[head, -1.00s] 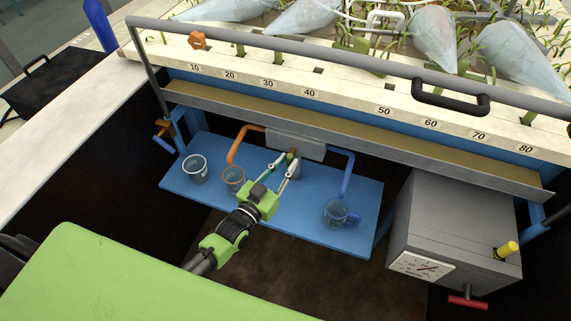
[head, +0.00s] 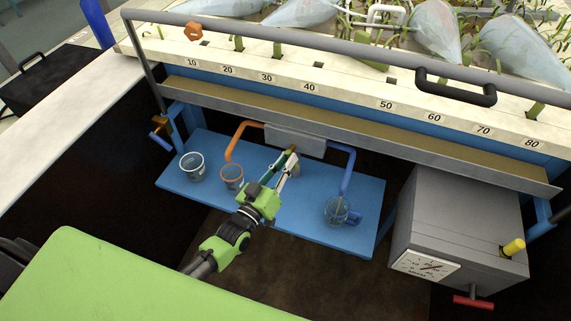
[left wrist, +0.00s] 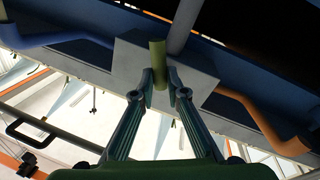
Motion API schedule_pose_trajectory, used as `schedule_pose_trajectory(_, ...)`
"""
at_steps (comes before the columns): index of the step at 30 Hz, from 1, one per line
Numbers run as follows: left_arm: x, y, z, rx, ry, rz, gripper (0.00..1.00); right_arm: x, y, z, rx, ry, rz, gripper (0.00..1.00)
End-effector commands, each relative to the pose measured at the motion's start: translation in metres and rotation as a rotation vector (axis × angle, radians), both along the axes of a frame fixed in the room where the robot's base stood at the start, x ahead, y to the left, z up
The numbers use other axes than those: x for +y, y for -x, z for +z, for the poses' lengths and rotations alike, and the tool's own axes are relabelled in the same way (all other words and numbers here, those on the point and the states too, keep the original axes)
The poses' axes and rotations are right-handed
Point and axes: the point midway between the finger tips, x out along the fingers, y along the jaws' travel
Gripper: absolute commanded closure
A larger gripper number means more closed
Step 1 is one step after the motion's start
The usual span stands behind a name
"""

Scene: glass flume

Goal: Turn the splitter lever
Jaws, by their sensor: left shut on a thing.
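The splitter is a grey box (head: 310,144) under the flume's front ledge. An orange pipe (head: 236,138) leaves it on the left and a blue pipe (head: 347,172) on the right. Its short olive lever (head: 292,148) sticks out of the box. In the left wrist view the lever (left wrist: 158,50) stands between the fingertips, in front of the box (left wrist: 195,75). My left gripper (head: 288,158) reaches up from the front and is shut on the lever; it also shows in the left wrist view (left wrist: 165,88). My right gripper is not in view.
A blue shelf (head: 290,205) below holds a clear beaker (head: 193,167), an orange-rimmed beaker (head: 232,178) and a blue-handled jug (head: 337,211) under the blue pipe. A grey box with a dial (head: 460,215) stands at right. The metal ledge (head: 400,149) runs above.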

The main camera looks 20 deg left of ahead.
Motion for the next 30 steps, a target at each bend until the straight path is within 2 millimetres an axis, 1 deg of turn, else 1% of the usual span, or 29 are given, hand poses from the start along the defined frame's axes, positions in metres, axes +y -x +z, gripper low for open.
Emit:
schedule_pose_trajectory(1,-0.0002,0.0001,-0.0025,0.001,0.032,0.000,1.00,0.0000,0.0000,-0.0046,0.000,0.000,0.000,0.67)
schedule_pose_trajectory(3,-0.0007,0.0002,-0.0024,0.003,0.074,0.000,1.00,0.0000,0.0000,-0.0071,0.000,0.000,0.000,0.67)
schedule_pose_trajectory(12,-0.0016,0.0003,-0.0010,0.006,0.196,0.000,1.00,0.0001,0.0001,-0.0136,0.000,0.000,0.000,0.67)
schedule_pose_trajectory(28,-0.0016,0.0002,-0.0002,0.008,0.224,0.001,1.00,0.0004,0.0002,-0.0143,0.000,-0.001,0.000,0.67)
schedule_pose_trajectory(29,-0.0016,0.0002,-0.0002,0.009,0.224,0.001,0.81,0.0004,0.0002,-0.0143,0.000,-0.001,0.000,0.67)
schedule_pose_trajectory(30,-0.0016,0.0002,-0.0003,0.009,0.224,0.001,0.71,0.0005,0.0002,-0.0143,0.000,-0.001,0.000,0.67)
